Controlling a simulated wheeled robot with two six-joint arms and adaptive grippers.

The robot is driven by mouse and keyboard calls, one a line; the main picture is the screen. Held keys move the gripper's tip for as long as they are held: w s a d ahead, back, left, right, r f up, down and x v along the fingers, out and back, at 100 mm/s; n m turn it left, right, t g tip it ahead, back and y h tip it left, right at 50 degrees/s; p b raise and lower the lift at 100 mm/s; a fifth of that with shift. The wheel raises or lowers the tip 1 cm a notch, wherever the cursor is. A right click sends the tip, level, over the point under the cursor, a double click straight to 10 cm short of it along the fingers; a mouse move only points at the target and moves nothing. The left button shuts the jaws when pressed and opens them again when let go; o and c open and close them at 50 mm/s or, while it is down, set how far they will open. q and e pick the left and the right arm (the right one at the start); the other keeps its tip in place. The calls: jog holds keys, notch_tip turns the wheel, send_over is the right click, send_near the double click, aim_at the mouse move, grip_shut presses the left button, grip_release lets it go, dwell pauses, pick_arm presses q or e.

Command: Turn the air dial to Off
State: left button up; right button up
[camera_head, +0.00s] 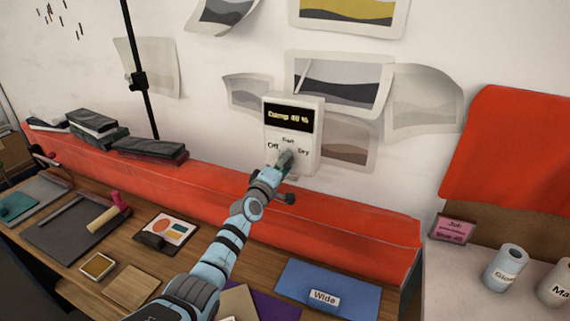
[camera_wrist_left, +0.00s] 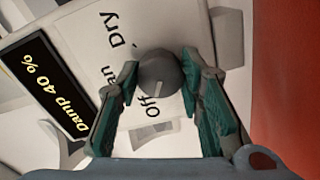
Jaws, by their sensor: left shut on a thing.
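The white control box (camera_head: 312,133) hangs on the wall, with a black display reading "Damp 40 %" (camera_head: 291,117). Off is at the dial's left, Fan above and Dry at the right. In the left wrist view the round grey air dial (camera_wrist_left: 160,70) sits between my fingers, its pale mark on the side toward the word Off (camera_wrist_left: 153,110). My left gripper (camera_head: 285,160) is at the box front, shut on the dial; it also shows in the left wrist view (camera_wrist_left: 160,75). In the head view it mostly hides the dial. My right gripper is not in view.
A red padded ledge (camera_head: 350,235) runs below the box, behind the wooden bench. Loose prints (camera_head: 345,80) hang around the box. The bench holds a roller (camera_head: 103,219), a colour card (camera_head: 172,229) and a blue "Wide" sheet (camera_head: 350,290). A black pole (camera_head: 140,80) stands left.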

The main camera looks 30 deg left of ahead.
pick_arm(q)
jog(key=o, duration=1.2)
jog(key=shift+c, duration=0.2)
jog(key=shift+d, duration=0.1)
jog(key=s, duration=0.7)
jog(key=shift+s+d, duration=0.2)
jog(key=shift+s, duration=0.05)
jog(key=shift+w+f, duration=0.1)
